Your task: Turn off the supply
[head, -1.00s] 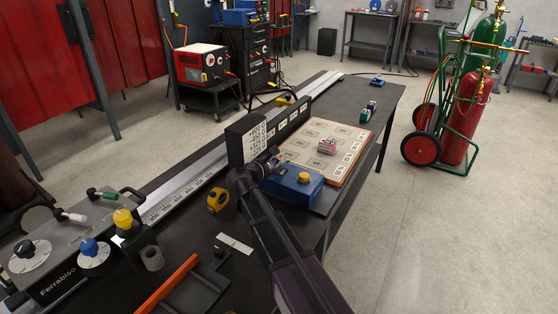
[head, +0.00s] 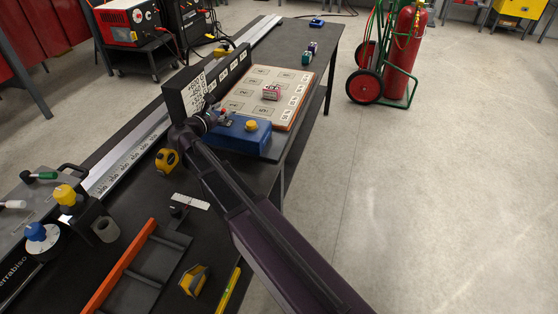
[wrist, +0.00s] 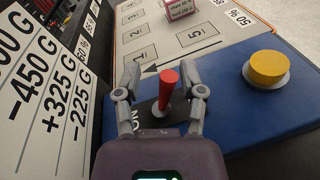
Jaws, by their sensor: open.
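The supply is a blue box (head: 236,139) on the dark bench, with a yellow round button (head: 251,126) on top. In the wrist view the blue box (wrist: 235,115) carries a red toggle lever (wrist: 168,88) on a light round base, and the yellow button (wrist: 268,68) is to its right. The letters "ON" show beside the lever's base, partly hidden by my left finger. My gripper (wrist: 163,75) is open, with one finger on each side of the red lever. I cannot tell if either finger touches it. In the head view my gripper (head: 213,112) is over the box's left end.
A black panel with printed labels (head: 184,98) stands close left of my gripper. Behind the box lies a numbered board (head: 284,108) with a pink-and-white block (head: 271,92). A yellow tape measure (head: 167,160) and an orange-edged tray (head: 117,268) are nearer on the bench.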

